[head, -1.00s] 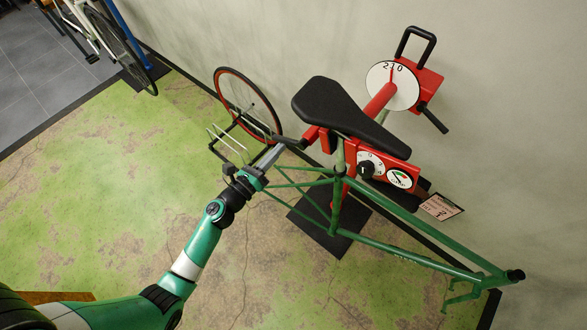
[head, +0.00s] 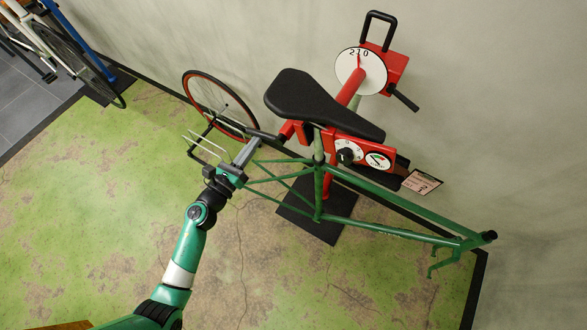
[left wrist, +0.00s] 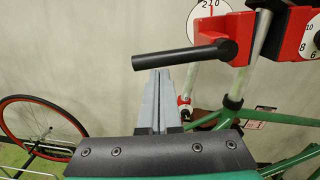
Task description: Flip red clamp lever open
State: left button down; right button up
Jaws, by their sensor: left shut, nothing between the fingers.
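The red clamp (head: 290,130) of the repair stand sits under the black saddle, around the seat post of the green bike frame (head: 385,227). Its black lever (head: 262,134) points left in the head view. In the left wrist view the lever (left wrist: 190,57) is a dark bar running left from the red clamp (left wrist: 288,33). My left gripper (head: 254,142) is shut and empty, its grey fingertips (left wrist: 160,74) just below the lever. I cannot tell whether they touch it. My right gripper is not in view.
A red-rimmed wheel (head: 250,112) stands behind my left gripper, next to a wire rack (head: 207,147).

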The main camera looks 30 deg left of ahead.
pick_arm(q)
notch_tip(320, 180, down, 5)
jog(key=d+b, duration=0.1)
jog(key=b, duration=0.4)
jog(key=s+d, duration=0.1)
jog(key=s, duration=0.9)
jog(key=shift+s+r+p, duration=0.35)
jog(key=shift+r+p, duration=0.05)
jog(key=shift+p, duration=0.05)
